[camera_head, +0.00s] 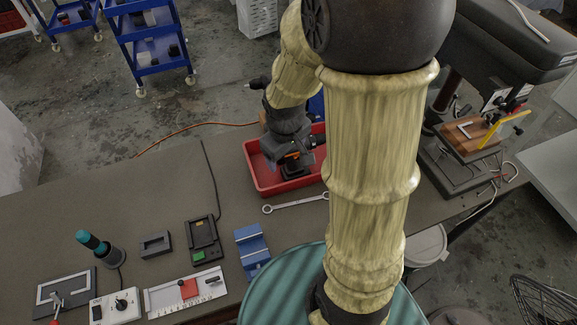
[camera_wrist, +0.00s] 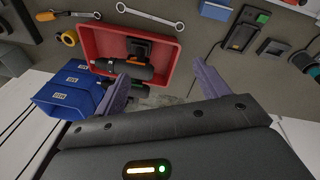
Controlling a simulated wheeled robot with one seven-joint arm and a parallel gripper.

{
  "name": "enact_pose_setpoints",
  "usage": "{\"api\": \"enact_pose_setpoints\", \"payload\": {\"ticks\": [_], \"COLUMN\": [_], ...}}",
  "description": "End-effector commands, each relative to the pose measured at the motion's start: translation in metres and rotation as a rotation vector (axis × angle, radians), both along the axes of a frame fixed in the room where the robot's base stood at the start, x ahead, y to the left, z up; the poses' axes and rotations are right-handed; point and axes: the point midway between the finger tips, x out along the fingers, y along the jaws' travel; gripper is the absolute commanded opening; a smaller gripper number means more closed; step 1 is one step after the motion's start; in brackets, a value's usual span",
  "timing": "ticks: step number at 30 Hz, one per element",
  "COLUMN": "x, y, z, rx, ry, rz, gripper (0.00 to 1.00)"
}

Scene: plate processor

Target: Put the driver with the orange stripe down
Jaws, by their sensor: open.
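The driver with the orange stripe (camera_head: 293,155) is dark, with a black block-shaped end, and sits in the red tray (camera_head: 256,178). The driver lies beyond the fingertips, nearer the left finger, and nothing is visibly held. In the head view my gripper is at the tray, and its fingers are hard to make out against the driver.
A wrench (camera_head: 295,203) lies in front of the tray. Blue bins (camera_wrist: 75,88) stand beside the tray. A charger-like device (camera_head: 203,240), a blue block (camera_head: 252,250) and a teal-topped tool in a holder (camera_head: 104,250) stand to the left. The bench's left rear is clear.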

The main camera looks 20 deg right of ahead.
Motion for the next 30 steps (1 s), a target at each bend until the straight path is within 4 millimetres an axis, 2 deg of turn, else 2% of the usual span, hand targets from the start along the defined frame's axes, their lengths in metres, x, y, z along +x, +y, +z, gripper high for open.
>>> {"api": "enact_pose_setpoints", "payload": {"ticks": [1, 3, 6, 8, 30], "x": [-0.017, -0.036, -0.054, -0.059, -0.06], "y": [0.004, 0.009, 0.015, 0.016, 0.016], "z": [0.007, 0.013, 0.017, 0.018, 0.018], "rx": [0.04, 0.09, 0.137, 0.152, 0.156], "ry": [-0.02, -0.037, -0.051, -0.057, -0.056], "rz": [-0.092, -0.214, -0.332, -0.37, -0.384], "gripper": [0.74, 0.74, 0.74, 0.74, 0.74]}}
